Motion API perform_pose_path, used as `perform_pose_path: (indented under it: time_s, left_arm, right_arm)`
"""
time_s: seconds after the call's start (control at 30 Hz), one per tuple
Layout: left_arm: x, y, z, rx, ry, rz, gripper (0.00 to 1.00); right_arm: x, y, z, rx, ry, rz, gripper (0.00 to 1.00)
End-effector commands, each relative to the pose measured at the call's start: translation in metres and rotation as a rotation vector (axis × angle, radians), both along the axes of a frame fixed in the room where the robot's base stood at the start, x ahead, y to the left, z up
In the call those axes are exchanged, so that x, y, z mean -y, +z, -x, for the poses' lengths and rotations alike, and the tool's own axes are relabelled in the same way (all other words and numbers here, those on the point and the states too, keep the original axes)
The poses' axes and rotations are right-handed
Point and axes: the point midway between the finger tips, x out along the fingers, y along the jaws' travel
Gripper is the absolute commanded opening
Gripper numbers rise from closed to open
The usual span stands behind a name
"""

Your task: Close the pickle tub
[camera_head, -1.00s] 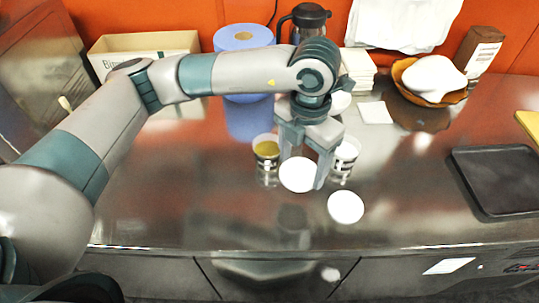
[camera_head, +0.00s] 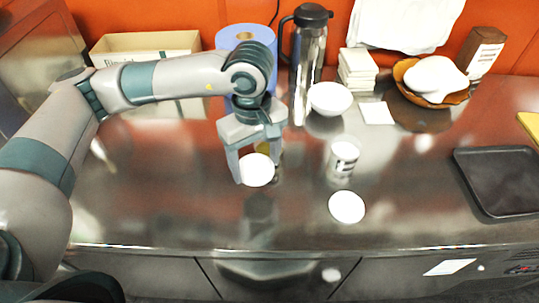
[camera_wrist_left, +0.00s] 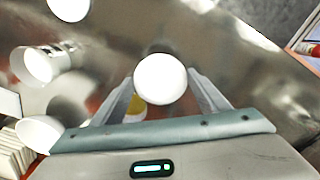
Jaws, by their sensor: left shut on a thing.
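My left gripper (camera_head: 257,171) is shut on a round white lid (camera_head: 257,170), which also shows between the fingers in the left wrist view (camera_wrist_left: 160,80). A tub with yellow contents (camera_head: 263,147) stands just behind the lid, mostly hidden by the lid and fingers. Part of its yellow contents also shows in the left wrist view (camera_wrist_left: 137,104). I cannot tell the exact gap between lid and tub. A second tub (camera_head: 343,160), white on top with dark marks, stands to the right. A second white lid (camera_head: 346,206) lies on the counter in front of it. My right gripper is out of view.
Behind stand a blue roll (camera_head: 246,37), a flask (camera_head: 309,65), a white bowl (camera_head: 330,98) and stacked white napkins (camera_head: 357,68). A dark tray (camera_head: 503,180) lies at the right. The steel counter (camera_head: 180,205) is clear at the front left.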

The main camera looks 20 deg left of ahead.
Motion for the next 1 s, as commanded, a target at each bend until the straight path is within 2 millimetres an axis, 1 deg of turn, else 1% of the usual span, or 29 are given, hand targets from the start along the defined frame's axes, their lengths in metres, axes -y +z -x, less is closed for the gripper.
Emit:
perform_pose_path:
  time_s: [0.1,0.3,0.5,0.7,0.97,1.0]
  left_arm:
    - [-0.013,-0.002,0.003,0.002,-0.201,-0.002,0.48]
    - [-0.031,-0.004,0.008,0.005,-0.534,-0.004,0.48]
    - [-0.043,-0.005,0.013,0.006,-0.770,-0.006,0.48]
    - [-0.048,-0.005,0.014,0.006,-0.863,-0.007,0.48]
    - [-0.048,-0.005,0.014,0.006,-0.870,-0.007,0.48]
    - [-0.048,-0.005,0.014,0.006,-0.870,-0.007,0.48]
  right_arm:
    - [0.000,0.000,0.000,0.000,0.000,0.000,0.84]
    - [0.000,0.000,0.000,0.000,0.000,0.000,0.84]
    - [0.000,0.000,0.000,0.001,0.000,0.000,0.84]
    - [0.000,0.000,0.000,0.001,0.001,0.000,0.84]
    - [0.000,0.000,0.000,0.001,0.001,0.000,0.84]
    - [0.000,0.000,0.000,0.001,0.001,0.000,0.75]
